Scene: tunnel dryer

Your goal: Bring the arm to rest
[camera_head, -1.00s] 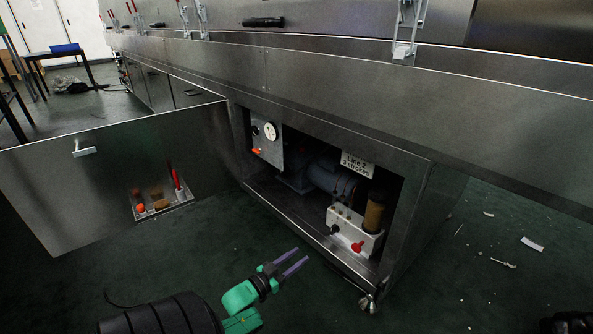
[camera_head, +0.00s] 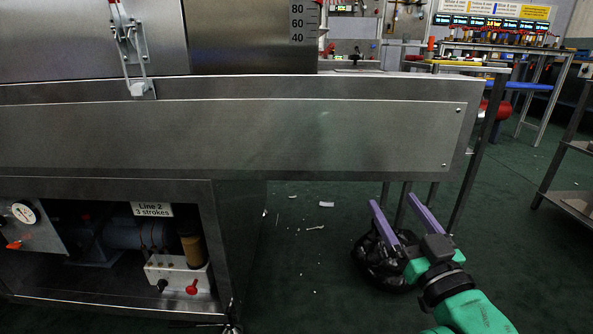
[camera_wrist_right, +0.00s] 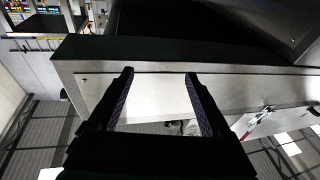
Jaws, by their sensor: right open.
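My right gripper (camera_head: 398,212) shows at the lower right of the head view, with purple fingers and a green and black wrist. Its fingers are spread and nothing is between them. It is in front of a black bag on the floor and to the right of the steel dryer (camera_head: 240,135). In the right wrist view the two fingers (camera_wrist_right: 158,88) are apart, with a pale steel panel (camera_wrist_right: 160,100) behind the gap. My left gripper is in neither current view.
An open bay at lower left holds a pump, a gauge (camera_head: 24,212), a white block with a red knob (camera_head: 192,287) and a "Line 2, 3 strokes" label (camera_head: 152,209). A black bag (camera_head: 375,262) and white scraps (camera_head: 326,204) lie on the floor. A steel rack (camera_head: 580,148) stands right.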

